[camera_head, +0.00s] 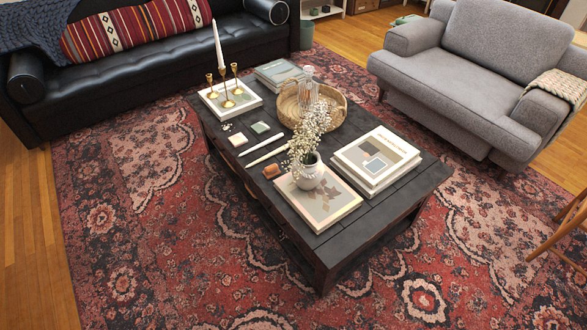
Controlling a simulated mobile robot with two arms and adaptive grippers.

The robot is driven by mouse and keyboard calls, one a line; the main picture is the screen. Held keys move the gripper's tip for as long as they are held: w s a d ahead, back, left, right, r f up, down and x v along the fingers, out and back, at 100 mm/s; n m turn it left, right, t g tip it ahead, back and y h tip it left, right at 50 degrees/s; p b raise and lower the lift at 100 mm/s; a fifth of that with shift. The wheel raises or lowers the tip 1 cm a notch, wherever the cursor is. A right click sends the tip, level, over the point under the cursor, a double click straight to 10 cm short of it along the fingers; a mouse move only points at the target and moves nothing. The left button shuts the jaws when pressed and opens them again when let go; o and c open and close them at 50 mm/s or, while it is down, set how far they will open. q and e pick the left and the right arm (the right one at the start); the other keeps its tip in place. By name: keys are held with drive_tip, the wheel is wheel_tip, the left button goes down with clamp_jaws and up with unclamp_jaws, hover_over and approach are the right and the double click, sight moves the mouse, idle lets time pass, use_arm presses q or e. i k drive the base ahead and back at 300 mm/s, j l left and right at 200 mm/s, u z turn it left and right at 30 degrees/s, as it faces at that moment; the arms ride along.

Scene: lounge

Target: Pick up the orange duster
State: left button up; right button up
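A small orange-brown block (271,171), the only loose orange thing I see, lies on the near left side of the dark coffee table (385,215). I take it for the orange duster, though it is too small to tell its details. It sits just left of a book under a white vase (308,176) of small white flowers. A pale stick (268,155) lies just behind it. Neither of my grippers is in view.
The table also holds books (376,157), a woven basket (288,106) with a glass bottle, and brass candle holders (226,87). A black sofa (165,58) and grey armchair (470,80) stand behind. The patterned rug (150,250) is clear in front.

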sight(273, 171)
drive_tip(key=i+j+z, duration=0.15)
drive_tip(key=z, duration=0.3)
drive_tip(key=i+j+z, duration=0.1)
drive_tip(key=j+z, duration=0.15)
drive_tip(key=z, duration=0.15)
drive_tip(key=i+j+z, duration=0.1)
drive_tip(key=j+z, duration=0.15)
drive_tip(key=z, duration=0.2)
drive_tip(key=j+z, duration=0.25)
drive_tip(key=z, duration=0.15)
